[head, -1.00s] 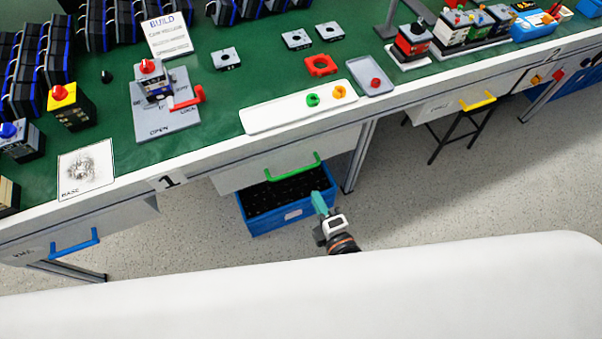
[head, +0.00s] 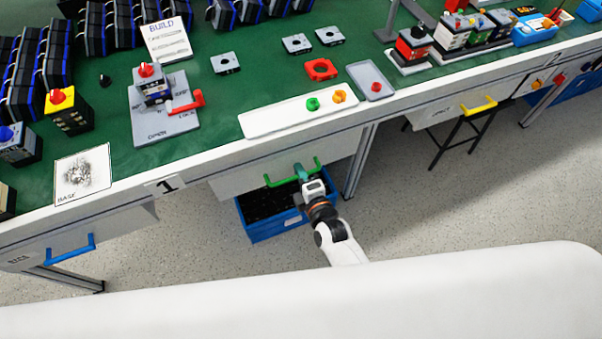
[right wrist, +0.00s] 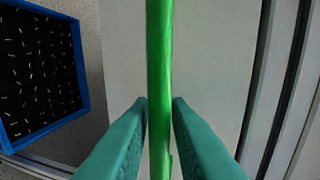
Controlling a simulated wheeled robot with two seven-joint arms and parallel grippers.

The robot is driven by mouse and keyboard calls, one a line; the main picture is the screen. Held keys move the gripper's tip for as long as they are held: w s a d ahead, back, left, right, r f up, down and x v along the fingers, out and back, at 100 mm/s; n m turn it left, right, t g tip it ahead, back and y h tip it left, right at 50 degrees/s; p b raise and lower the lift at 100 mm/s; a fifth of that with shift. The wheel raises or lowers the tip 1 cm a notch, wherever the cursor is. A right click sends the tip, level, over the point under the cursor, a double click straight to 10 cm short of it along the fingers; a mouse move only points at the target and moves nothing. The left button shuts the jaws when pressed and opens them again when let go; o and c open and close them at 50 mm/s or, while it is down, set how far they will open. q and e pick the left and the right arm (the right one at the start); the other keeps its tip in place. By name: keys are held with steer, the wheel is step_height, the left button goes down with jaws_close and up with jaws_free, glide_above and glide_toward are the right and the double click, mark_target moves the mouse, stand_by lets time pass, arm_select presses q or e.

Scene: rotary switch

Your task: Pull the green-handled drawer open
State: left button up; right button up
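The green handle (head: 281,182) is a bar on the white drawer front (head: 232,183) under the bench edge. The drawer front sits beneath the table edge, with no clear gap showing. My right gripper (head: 302,172) is at the right part of this handle. In the right wrist view, the green handle (right wrist: 159,60) runs upright between the two teal fingers (right wrist: 160,105). The fingertips lie against both sides of the bar and look shut on it. My left gripper is not in view.
A blue bin (head: 259,229) with dark contents stands on the floor below the drawer, also in the right wrist view (right wrist: 84,60). A table leg (head: 357,165) is just right of the drawer. Blue-handled (head: 70,250) and yellow-handled (head: 478,106) drawers are farther along.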

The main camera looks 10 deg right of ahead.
steer(key=shift+c, duration=0.3)
jaws_close()
steer(key=shift+s, duration=0.1)
